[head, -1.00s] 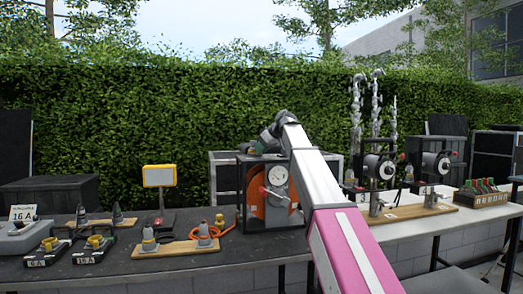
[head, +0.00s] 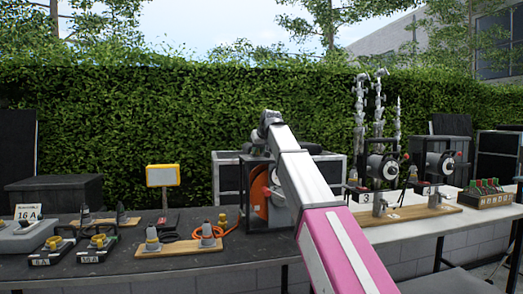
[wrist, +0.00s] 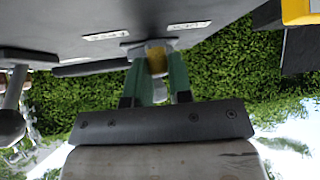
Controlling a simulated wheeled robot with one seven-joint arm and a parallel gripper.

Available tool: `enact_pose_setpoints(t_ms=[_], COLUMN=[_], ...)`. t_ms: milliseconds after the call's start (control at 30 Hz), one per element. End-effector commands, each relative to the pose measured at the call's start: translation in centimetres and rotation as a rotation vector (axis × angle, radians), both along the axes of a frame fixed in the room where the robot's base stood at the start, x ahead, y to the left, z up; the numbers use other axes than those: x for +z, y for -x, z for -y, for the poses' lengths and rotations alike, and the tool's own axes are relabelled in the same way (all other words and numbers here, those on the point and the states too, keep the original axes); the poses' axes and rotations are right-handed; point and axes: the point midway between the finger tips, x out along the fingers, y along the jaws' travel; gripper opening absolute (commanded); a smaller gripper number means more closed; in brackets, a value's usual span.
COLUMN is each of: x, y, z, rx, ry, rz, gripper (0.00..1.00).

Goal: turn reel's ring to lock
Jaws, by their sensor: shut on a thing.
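The reel (head: 259,192), an orange drum in a dark frame, stands on the table in the head view, its right part hidden behind my arm. In the wrist view my gripper (wrist: 157,60) has its two green fingers on either side of a yellow ring (wrist: 157,61), shut on it. The ring sits against a grey panel (wrist: 90,25) with two pale labels. My fingers and the ring are not visible in the head view. Whether the ring is locked cannot be told.
A board with grey-and-yellow connectors (head: 180,246) and an orange cable lies left of the reel. A yellow-framed lamp (head: 163,175) stands behind it. Two more reel-like units (head: 381,166) stand on the right table. A hedge fills the background.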

Motion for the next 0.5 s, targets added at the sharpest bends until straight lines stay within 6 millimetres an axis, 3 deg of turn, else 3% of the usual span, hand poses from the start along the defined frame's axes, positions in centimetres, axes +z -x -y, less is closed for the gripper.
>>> enact_pose_setpoints(t_ms=[500], x=[-0.1], y=[0.1], z=[-1.8], rx=[-0.290], ry=[-0.002], rz=[-0.004], gripper=[0.00])
